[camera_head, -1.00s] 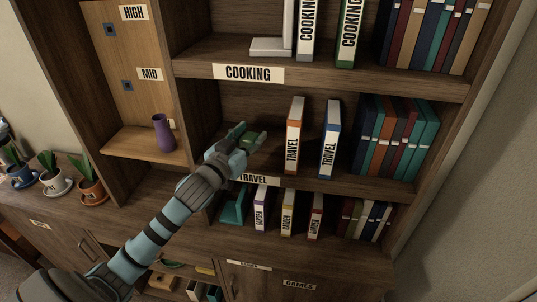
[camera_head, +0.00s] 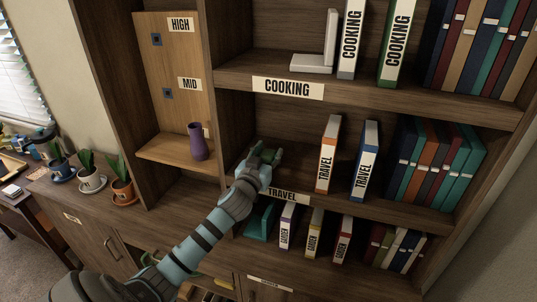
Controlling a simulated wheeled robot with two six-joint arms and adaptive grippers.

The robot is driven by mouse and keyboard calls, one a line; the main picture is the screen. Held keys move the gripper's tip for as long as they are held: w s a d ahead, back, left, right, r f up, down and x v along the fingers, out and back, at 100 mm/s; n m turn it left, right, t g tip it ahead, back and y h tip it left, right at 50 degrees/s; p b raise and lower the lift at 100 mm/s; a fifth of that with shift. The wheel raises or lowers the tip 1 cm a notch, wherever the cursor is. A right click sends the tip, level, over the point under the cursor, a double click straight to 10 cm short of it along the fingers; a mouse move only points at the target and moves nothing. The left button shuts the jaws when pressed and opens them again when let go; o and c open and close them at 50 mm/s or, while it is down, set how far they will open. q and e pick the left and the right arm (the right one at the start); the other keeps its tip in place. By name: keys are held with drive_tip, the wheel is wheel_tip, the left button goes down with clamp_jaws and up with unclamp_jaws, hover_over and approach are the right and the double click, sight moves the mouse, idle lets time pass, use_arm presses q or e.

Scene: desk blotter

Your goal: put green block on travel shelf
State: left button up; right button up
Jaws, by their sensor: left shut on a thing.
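My left gripper (camera_head: 263,162) reaches in from the lower left to the left part of the travel shelf (camera_head: 300,184). It is shut on the green block (camera_head: 268,154), which shows only as a small green patch between the dark fingers. Whether the block touches the shelf board is hard to tell. The shelf's TRAVEL label (camera_head: 283,196) is partly covered by my arm. My right gripper is not in view.
An orange-and-white travel book (camera_head: 328,154) and a blue-and-white one (camera_head: 364,160) stand upright right of my gripper, with free board between. Below are garden books (camera_head: 287,226) and a teal bookend (camera_head: 258,222).

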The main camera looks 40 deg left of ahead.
use_arm(q)
drive_tip(key=o, duration=1.4)
drive_tip(key=v, duration=1.2)
drive_tip(key=shift+r, duration=0.1)
drive_tip(key=shift+a, duration=0.1)
